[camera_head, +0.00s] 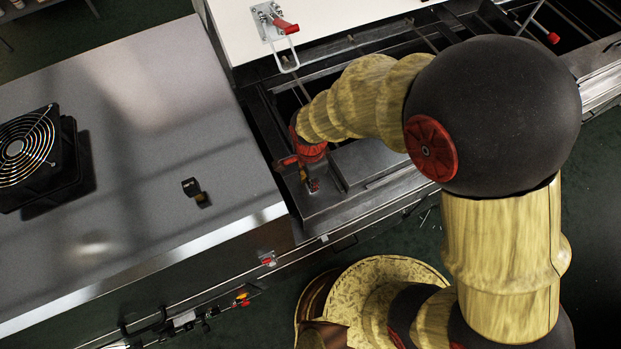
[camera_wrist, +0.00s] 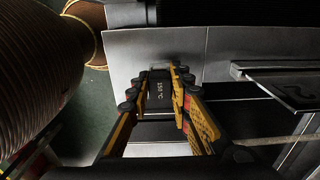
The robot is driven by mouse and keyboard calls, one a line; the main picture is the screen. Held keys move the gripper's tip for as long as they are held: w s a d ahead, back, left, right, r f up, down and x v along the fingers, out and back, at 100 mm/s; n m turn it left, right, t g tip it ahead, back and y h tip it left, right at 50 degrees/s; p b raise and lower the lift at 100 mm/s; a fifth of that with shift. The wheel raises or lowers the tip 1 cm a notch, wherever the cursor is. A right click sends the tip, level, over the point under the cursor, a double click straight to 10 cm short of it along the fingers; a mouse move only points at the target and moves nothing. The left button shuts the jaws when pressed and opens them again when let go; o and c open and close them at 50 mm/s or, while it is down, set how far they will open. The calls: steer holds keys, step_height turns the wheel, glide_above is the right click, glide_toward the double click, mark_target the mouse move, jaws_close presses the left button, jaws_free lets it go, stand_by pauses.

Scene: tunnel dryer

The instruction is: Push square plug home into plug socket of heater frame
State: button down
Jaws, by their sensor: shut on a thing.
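My gripper (camera_wrist: 158,80) is shut on a dark block with white "150 °C" lettering (camera_wrist: 161,88), which appears to be the square plug. Its two yellow-and-black fingers press it from left and right. A small pale rectangular edge (camera_wrist: 160,66) shows just past the fingertips at the grey metal plate; I cannot tell whether it is the socket rim or how deep the plug sits. In the head view my gripper (camera_head: 312,184) is low over the near left corner of the metal heater frame (camera_head: 358,207), and the plug there is hidden.
A grey bench (camera_head: 120,120) stands left, with a black fan (camera_head: 36,150) and a small dark block (camera_head: 192,188) on it. A white panel with a red-handled clamp (camera_head: 280,24) is behind the gripper. A raised dark plate (camera_wrist: 290,88) lies right of the fingers.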

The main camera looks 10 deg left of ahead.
steer(key=shift+f, duration=0.2)
steer(key=c, duration=1.5)
jaws_free()
steer(key=shift+c, duration=0.2)
step_height(320, 180, up, 12)
